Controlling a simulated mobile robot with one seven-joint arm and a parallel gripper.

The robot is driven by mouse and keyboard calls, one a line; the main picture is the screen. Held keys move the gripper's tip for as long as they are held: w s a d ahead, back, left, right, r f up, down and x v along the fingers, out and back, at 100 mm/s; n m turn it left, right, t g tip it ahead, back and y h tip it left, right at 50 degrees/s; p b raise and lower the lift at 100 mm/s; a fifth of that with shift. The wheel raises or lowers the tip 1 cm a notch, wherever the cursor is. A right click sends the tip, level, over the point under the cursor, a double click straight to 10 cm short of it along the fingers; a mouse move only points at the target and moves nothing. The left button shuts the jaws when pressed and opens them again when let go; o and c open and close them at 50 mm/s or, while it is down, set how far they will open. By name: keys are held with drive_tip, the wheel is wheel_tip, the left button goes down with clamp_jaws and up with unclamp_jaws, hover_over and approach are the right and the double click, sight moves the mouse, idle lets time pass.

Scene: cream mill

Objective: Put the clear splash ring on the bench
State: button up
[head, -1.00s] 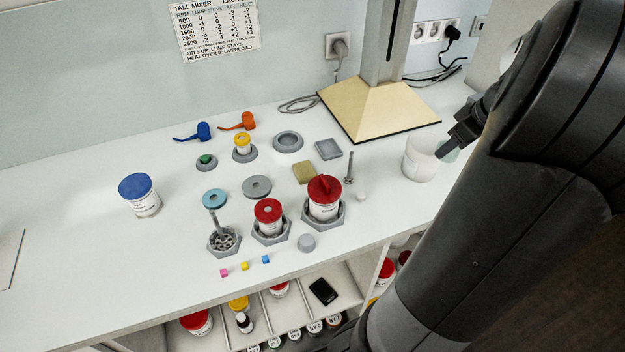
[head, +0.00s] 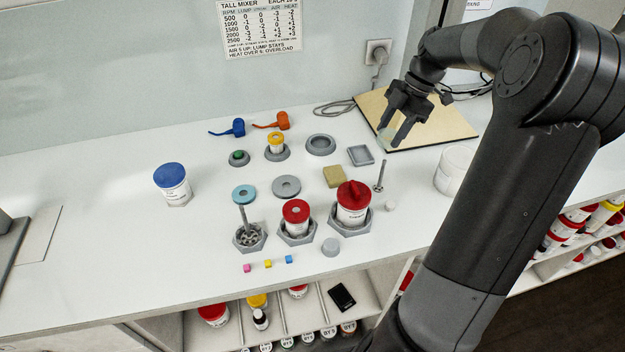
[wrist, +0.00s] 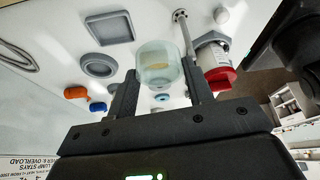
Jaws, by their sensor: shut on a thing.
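The clear splash ring (wrist: 160,66) is a pale, see-through, short cylinder between the fingers of my gripper (wrist: 159,72) in the wrist view. My gripper (head: 392,133) is shut on it. In the head view the ring is a faint greenish shape, partly hidden by the fingers. The white bench (head: 100,225) has bare top at the left and front.
A white tub (head: 453,172) stands right of the gripper. A thin upright rod (head: 380,175), a grey square tray (head: 360,155), a beige block (head: 334,176) and a red-lidded jar (head: 353,200) stand left of it. A blue-lidded jar (head: 172,182) is farther left.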

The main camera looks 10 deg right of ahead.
drive_tip(key=w+a+f, duration=0.2)
drive_tip(key=a, duration=0.1)
drive_tip(key=w+a+f, duration=0.2)
drive_tip(key=w+a, duration=0.1)
drive_tip(key=w+a+f, duration=0.2)
drive_tip(key=f, duration=0.1)
drive_tip(key=shift+w+a, duration=0.3)
drive_tip(key=shift+a, duration=0.1)
drive_tip(key=shift+f, duration=2)
drive_tip(key=shift+f, duration=0.15)
drive_tip(key=o, duration=0.8)
drive_tip(key=shift+c, duration=0.2)
